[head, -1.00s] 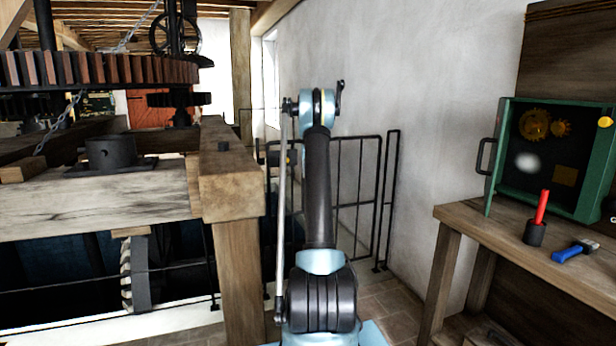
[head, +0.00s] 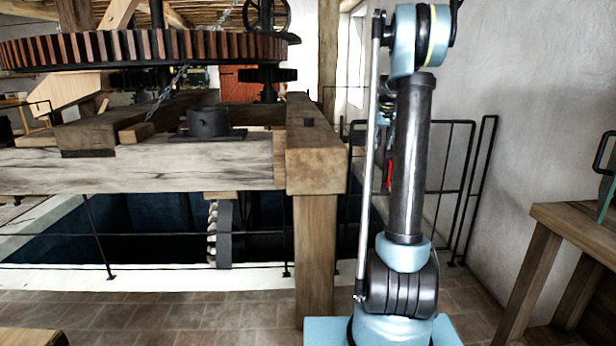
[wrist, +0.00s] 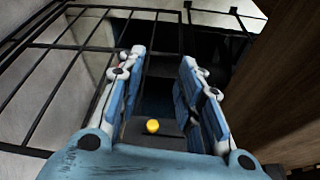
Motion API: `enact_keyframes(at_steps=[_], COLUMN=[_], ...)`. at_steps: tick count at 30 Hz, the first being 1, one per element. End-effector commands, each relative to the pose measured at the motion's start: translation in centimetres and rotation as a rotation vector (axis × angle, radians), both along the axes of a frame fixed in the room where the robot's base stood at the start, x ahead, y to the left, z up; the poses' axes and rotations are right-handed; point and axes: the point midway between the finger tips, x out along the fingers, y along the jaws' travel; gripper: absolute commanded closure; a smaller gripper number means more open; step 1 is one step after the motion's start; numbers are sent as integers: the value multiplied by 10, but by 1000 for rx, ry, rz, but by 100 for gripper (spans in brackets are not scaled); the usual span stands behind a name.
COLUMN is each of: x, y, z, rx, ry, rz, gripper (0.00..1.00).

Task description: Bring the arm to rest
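My arm stands upright in the head view, a dark forearm link between light-blue joints, with the upper elbow joint near the top edge. My gripper shows in the wrist view (wrist: 162,58), with its two blue-and-white fingers apart. A small yellow knob (wrist: 152,126) on a dark grey surface shows between the fingers; I cannot tell how far it lies beyond them. No object is seen pinched between the fingertips. In the head view the gripper is mostly hidden behind the arm.
A timber frame (head: 230,160) with a large toothed wheel (head: 140,47) stands to the left. Black railings (head: 455,190) stand behind the arm. A wooden bench (head: 575,222) is at the right edge. A small red thing (head: 389,174) shows behind the arm. Tiled floor (head: 180,315) lies open in front.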

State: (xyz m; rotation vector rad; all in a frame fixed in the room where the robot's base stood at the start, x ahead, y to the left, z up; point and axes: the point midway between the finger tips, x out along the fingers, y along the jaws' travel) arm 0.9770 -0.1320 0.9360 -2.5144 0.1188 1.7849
Motion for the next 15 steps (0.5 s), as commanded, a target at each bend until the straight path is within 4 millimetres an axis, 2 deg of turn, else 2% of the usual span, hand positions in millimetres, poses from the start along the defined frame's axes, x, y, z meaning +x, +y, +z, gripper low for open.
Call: enact_keyframes(at_steps=[1, 7, 15], x=[-17, -79, -166], y=[7, 32, 62], z=[4, 14, 15], rx=[0, 2, 3], ry=[4, 20, 40], rz=[4, 17, 35], gripper=[67, 67, 67])
